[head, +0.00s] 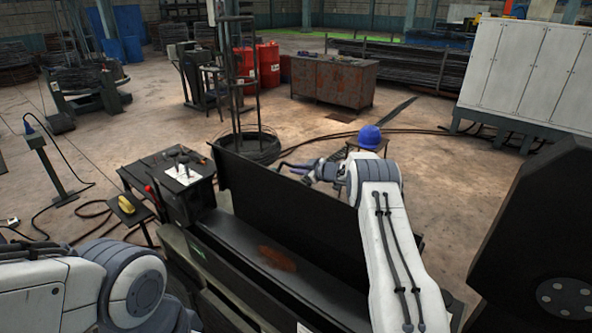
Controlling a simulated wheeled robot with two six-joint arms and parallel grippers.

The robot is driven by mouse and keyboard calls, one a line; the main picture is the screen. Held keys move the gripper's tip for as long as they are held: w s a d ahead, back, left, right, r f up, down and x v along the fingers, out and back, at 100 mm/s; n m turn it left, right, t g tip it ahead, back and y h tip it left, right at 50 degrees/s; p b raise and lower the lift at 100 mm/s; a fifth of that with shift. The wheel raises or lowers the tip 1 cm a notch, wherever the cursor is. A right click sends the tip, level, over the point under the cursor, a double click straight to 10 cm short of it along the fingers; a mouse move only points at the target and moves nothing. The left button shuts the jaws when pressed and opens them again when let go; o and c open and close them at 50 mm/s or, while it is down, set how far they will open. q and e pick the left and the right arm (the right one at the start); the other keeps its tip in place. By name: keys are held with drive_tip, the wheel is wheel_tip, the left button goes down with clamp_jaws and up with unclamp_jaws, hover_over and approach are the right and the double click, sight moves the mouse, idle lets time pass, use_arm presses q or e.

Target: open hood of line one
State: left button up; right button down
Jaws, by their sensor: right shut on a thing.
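The hood (290,215) of the line is a long dark panel, standing raised and steeply tilted above the dark machine body (250,262). My right arm reaches over it from the lower right. My right gripper (290,168) is at the hood's upper edge, shut on what looks like the hood's dark handle; the contact is small and partly hidden. The machine's inside shows in front of the hood, with a rusty-brown patch (277,258). My left arm shows at the lower left, but its gripper is out of view.
A control desk (166,172) with a white sheet stands left of the hood. A blue helmet (370,137) is on a small stool behind my right wrist. A large dark machine part (540,240) stands at the right. Open floor lies behind the hood.

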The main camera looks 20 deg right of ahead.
drive_tip(key=shift+a, duration=0.2)
drive_tip(key=c, duration=0.8)
unclamp_jaws()
drive_tip(key=shift+w+a, duration=0.1)
drive_tip(key=shift+c, duration=0.2)
drive_tip(key=shift+d, duration=0.2)
drive_tip(key=shift+s+d+r+b, duration=0.1)
drive_tip(key=shift+s+d+b, duration=0.25)
drive_tip(key=shift+s, duration=0.25)
drive_tip(key=b+v, duration=0.3)
drive_tip(key=v, duration=0.5)
drive_tip(key=shift+a, duration=0.1)
drive_tip(key=shift+s+r, duration=0.4)
drive_tip(key=shift+s, duration=0.15)
